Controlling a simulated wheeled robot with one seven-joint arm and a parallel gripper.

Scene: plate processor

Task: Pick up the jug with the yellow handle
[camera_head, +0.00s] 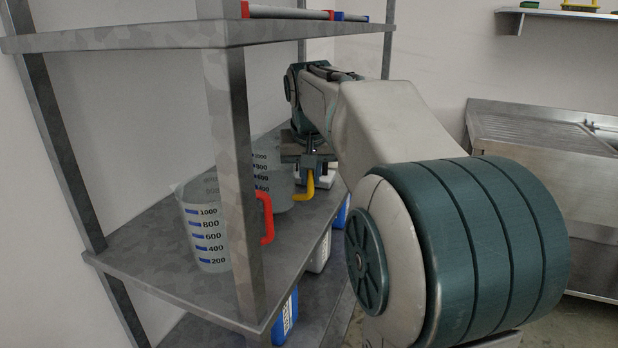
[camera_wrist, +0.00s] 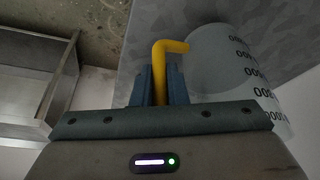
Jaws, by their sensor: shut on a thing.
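The jug with the yellow handle (camera_head: 276,184) stands on the middle shelf in the head view, partly behind the shelf post. Its yellow handle (camera_head: 303,187) points toward the shelf's open side. My gripper (camera_head: 308,166) is at the handle, with its fingers shut around it. In the wrist view the yellow handle (camera_wrist: 160,75) sits between the two dark fingers (camera_wrist: 160,88), and the clear jug body (camera_wrist: 235,75) with its black scale is to the right. I cannot tell whether the jug touches the shelf.
A jug with a red handle (camera_head: 207,228) stands nearer on the same shelf (camera_head: 160,245), behind the front post (camera_head: 236,190). An upper shelf (camera_head: 120,38) is above. Blue and white containers (camera_head: 289,312) are below. A steel sink unit (camera_head: 540,130) is at the right.

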